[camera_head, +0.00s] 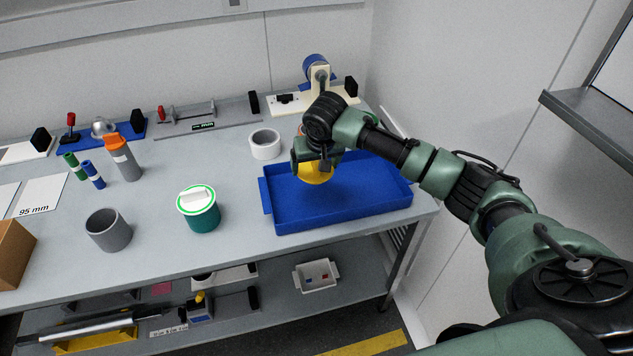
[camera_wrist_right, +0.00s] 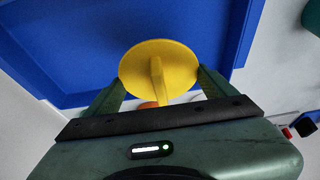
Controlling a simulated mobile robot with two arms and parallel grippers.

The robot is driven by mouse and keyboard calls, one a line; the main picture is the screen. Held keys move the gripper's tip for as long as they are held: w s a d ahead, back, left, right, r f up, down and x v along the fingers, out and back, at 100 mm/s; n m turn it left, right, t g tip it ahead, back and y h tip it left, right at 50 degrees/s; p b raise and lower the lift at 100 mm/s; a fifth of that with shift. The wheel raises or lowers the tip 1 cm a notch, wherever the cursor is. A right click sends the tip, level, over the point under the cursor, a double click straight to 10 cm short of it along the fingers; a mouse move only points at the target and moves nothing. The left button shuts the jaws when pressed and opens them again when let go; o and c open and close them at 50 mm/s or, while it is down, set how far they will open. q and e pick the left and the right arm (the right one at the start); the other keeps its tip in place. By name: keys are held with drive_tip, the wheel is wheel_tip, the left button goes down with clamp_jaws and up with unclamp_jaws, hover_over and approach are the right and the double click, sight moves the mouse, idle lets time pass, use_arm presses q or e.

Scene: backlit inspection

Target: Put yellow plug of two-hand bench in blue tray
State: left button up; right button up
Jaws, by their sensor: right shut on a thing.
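The yellow plug (camera_head: 316,174) is a round disc with a raised grip bar. It is over the left part of the blue tray (camera_head: 357,213) in the head view, partly hidden by my gripper. My right gripper (camera_head: 314,162) is shut on the plug. In the right wrist view, the fingers of my right gripper (camera_wrist_right: 158,82) stand either side of the yellow plug (camera_wrist_right: 180,65), with the blue tray (camera_wrist_right: 90,45) behind it. I cannot tell whether the plug touches the tray floor. The visible tray floor is otherwise empty. My left gripper is out of view.
A green-lidded canister (camera_head: 198,209) and a grey cup (camera_head: 108,230) stand to the left. A blue-topped fixture (camera_head: 318,75) is behind. The tray's right half is free.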

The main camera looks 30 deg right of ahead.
sight(318, 173)
wheel_tip(318, 173, down, 8)
drive_tip(key=shift+r, duration=0.25)
drive_tip(key=shift+a, duration=0.1)
drive_tip(key=o, duration=1.2)
drive_tip(key=shift+f, duration=0.15)
drive_tip(key=shift+c, duration=0.2)
drive_tip(key=v, duration=1.2)
drive_tip(key=shift+r, duration=0.2)
